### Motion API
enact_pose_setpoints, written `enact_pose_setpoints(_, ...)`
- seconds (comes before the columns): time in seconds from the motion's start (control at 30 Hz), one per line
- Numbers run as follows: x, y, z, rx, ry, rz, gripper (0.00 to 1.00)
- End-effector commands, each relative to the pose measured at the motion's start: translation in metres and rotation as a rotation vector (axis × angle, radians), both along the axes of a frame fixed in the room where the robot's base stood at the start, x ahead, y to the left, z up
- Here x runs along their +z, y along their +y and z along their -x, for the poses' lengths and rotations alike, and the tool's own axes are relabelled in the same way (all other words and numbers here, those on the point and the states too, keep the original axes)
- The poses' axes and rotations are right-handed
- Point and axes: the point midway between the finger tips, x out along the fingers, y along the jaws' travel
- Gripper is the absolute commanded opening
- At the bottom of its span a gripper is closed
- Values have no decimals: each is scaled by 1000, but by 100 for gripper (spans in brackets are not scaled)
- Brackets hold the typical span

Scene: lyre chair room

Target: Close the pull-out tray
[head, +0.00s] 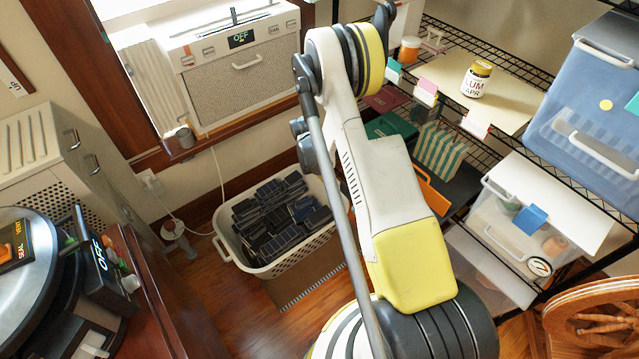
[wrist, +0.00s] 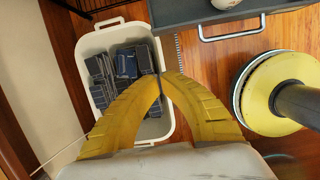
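The wrist view shows a dark grey tray (wrist: 212,31) with a bar handle along its front edge, jutting over the wooden floor at the top right. A round white object (wrist: 226,3), cut off by the frame, is over it. I take this as the pull-out tray. In the head view I cannot pick it out for certain; my arm covers part of the shelving. My gripper (wrist: 160,76) has its yellow fingers shut, tips together, with nothing seen between them. It appears over the basket's right side, left of and apart from the tray. The head view does not show the gripper.
A white basket (head: 229,239) of dark blocks stands on the floor; it also shows in the wrist view (wrist: 86,42). Wire shelving with clear bins (head: 583,95) is at right. A wooden wheel-shaped piece (head: 592,312) is lower right. Bare floor (wrist: 204,65) lies before the tray.

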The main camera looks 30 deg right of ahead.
Motion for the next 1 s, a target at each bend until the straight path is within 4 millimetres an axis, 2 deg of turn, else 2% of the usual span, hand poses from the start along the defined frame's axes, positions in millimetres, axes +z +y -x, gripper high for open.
enact_pose_setpoints(0.27, -35, -9, 1, 10, 8, 1, 0)
enact_pose_setpoints(0.6, -106, -26, -1, 10, 6, 1, 0)
enact_pose_setpoints(0.8, -104, -54, -3, 8, 6, 1, 0)
enact_pose_setpoints(1.0, -102, -65, -4, 10, 6, 1, 0)
